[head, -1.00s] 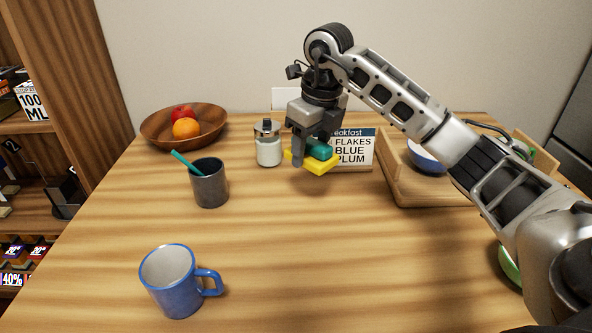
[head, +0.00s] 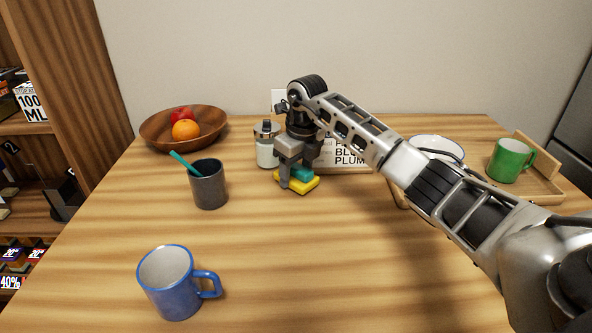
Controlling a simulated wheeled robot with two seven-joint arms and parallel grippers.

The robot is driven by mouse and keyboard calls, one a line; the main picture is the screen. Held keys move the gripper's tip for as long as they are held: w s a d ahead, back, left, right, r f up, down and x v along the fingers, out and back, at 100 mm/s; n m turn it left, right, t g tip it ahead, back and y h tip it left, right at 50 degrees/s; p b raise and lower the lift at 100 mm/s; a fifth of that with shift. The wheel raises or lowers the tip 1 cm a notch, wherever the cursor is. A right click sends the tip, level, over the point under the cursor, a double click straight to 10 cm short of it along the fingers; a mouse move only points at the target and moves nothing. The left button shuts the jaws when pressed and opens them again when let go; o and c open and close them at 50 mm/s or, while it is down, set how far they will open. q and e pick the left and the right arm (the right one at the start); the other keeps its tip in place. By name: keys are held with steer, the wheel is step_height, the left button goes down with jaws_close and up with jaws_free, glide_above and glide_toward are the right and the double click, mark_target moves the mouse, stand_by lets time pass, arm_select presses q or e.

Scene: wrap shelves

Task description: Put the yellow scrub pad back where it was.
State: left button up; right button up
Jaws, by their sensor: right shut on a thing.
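The yellow scrub pad (head: 304,185), a yellow slab with a teal block on top, is in the head view near the middle of the table. My right gripper (head: 296,178) is above it, pointing down, with its fingers shut on the teal part. The pad is level and low over the table; I cannot tell whether it touches the wood. My left gripper is not in view.
Behind the gripper are a glass jar (head: 266,148) and a sign (head: 345,155), partly covered. A dark cup (head: 209,186) stands left, with a fruit bowl (head: 155,136) behind. A blue mug (head: 172,285) stands in front. A tray (head: 540,188) with a green mug (head: 510,160) is right.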

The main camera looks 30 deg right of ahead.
mark_target(302, 168)
steer(key=shift+f, duration=0.15)
steer(key=o, duration=0.7)
step_height(302, 168, up, 12)
steer(key=s+p, duration=0.1)
steer(key=shift+s+d, duration=0.2)
steer(key=shift+s, duration=0.2)
